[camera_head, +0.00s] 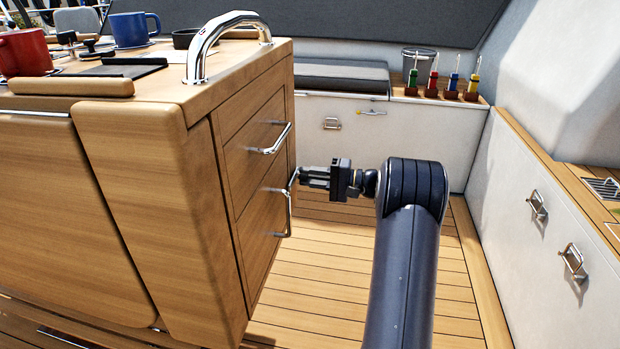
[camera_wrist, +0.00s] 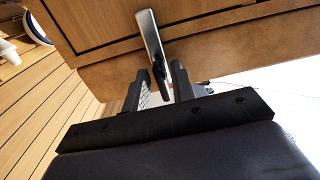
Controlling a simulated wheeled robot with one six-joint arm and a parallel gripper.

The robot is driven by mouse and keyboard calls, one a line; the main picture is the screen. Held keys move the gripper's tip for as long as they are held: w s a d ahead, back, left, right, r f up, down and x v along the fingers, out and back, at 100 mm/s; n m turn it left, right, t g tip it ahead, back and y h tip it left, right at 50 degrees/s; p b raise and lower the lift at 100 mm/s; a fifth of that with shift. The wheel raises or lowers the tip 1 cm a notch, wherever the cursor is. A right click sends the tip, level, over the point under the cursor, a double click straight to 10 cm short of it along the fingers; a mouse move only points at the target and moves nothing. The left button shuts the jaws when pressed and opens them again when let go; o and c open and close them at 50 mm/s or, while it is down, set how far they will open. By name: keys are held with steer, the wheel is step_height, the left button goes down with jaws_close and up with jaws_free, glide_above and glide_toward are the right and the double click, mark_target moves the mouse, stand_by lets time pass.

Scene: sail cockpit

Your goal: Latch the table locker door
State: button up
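The table locker (camera_head: 262,225) is the lower wooden panel in the side of the wooden table, with an upright chrome bar handle (camera_head: 289,212). Its panel looks flush or nearly flush with the table side; whether it is latched cannot be told. My gripper (camera_head: 302,176) is at the upper part of this handle, level with it. In the wrist view the metal handle (camera_wrist: 150,38) runs down between the two fingers of my gripper (camera_wrist: 160,85). The fingers stand apart with a narrow gap on the handle's left side; the right finger is close to it or touching.
A chrome grab rail (camera_head: 226,30), a red mug (camera_head: 25,53) and a blue mug (camera_head: 133,30) are on the tabletop. White benches stand behind and at right (camera_head: 545,225). The plank floor (camera_head: 310,270) is clear.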

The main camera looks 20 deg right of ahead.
steer(key=shift+o, duration=0.6)
steer(key=p+v, duration=0.3)
steer(key=v, duration=0.7)
steer(key=shift+s+d+p, duration=0.25)
steer(key=shift+d+p, duration=0.05)
steer(key=shift+p, duration=0.1)
steer(key=b+x, duration=0.3)
steer(key=x, duration=0.7)
steer(key=shift+w+a, duration=0.1)
steer(key=shift+a, duration=0.3)
steer(key=shift+w, duration=0.15)
